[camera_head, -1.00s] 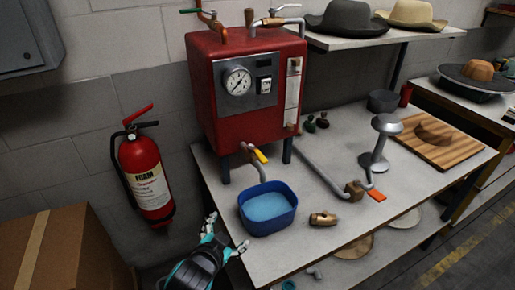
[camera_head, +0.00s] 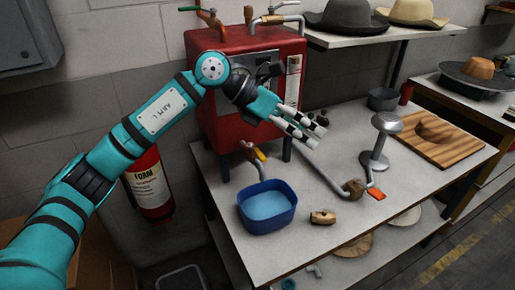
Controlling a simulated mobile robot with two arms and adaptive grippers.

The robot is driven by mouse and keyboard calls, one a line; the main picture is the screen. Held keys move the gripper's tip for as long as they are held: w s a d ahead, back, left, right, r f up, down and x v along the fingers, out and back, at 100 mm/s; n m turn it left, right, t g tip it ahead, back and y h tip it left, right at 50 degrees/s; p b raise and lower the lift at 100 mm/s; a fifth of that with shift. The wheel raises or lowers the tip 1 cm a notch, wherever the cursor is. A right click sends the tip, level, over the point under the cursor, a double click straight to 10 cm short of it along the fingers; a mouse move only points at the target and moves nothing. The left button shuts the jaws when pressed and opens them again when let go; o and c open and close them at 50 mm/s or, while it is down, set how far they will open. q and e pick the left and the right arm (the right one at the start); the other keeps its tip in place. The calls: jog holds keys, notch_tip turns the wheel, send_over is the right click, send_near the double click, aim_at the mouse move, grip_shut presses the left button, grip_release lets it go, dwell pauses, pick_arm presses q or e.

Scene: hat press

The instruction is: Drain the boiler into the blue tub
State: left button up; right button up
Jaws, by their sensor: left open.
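The red boiler (camera_head: 228,128) stands on legs at the back left of the white table; my left arm hides its gauge. A drain tap with a yellow handle (camera_head: 260,154) sticks out low at its front. The blue tub (camera_head: 267,224) stands on the table below the tap outlet, lighter blue inside; I cannot tell if that is water. My left gripper (camera_head: 308,130) is open and empty, in front of the boiler's right side, above and right of the yellow handle. It appears apart from the tap. My right gripper is not in view.
A pipe with an orange handle (camera_head: 376,195) runs along the table to the right. A brass fitting (camera_head: 322,217) lies right of the tub. A metal stand (camera_head: 378,150) and wooden board (camera_head: 436,138) are farther right. A fire extinguisher (camera_head: 152,185) hangs behind my left arm.

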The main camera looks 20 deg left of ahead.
pick_arm(q)
jog(key=w+a+y, duration=0.2)
jog(key=a+y, duration=0.1)
jog(key=a, duration=0.4)
jog(key=n+y, duration=0.1)
jog(key=y, duration=0.4)
send_near(260, 153)
jog(key=shift+t, duration=0.4)
jog(key=p+x, duration=0.1)
jog(key=x, duration=0.1)
jog(key=p+x, duration=0.1)
jog(key=x, duration=0.2)
jog(key=p+x, duration=0.1)
jog(key=x, duration=0.2)
jog(key=shift+s+f, duration=0.1)
jog(key=shift+s, duration=0.3)
jog(key=shift+c, duration=0.4)
grip_shut()
